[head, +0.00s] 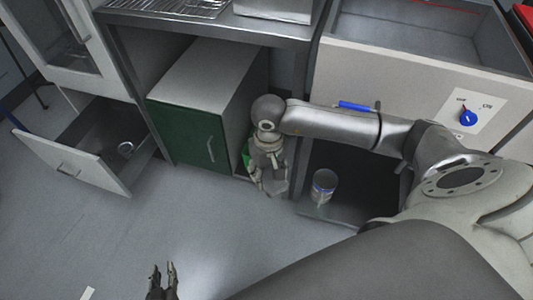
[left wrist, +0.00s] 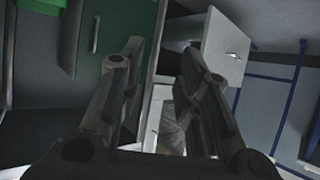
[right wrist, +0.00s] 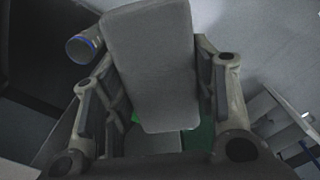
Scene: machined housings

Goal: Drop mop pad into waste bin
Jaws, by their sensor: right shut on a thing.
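My right gripper (head: 268,184) is shut on the mop pad, a flat light-grey slab with rounded corners (right wrist: 152,65). In the head view the pad (head: 277,185) hangs below the gripper, in front of the shelf opening and right of the green cabinet. My left gripper (head: 163,270) is open and empty above the floor, and its spread fingers show in the left wrist view (left wrist: 160,75). I cannot make out a clear waste bin. A bright green thing (head: 246,155) is mostly hidden behind my right gripper and also shows in part in the right wrist view (right wrist: 135,118).
A small grey cylinder with a blue band (head: 323,187) stands in the low dark bay, right of the pad. The green-doored cabinet (head: 190,130) is shut. A drawer (head: 75,160) stands open at the left with a round item inside. The floor (head: 140,225) is mostly clear.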

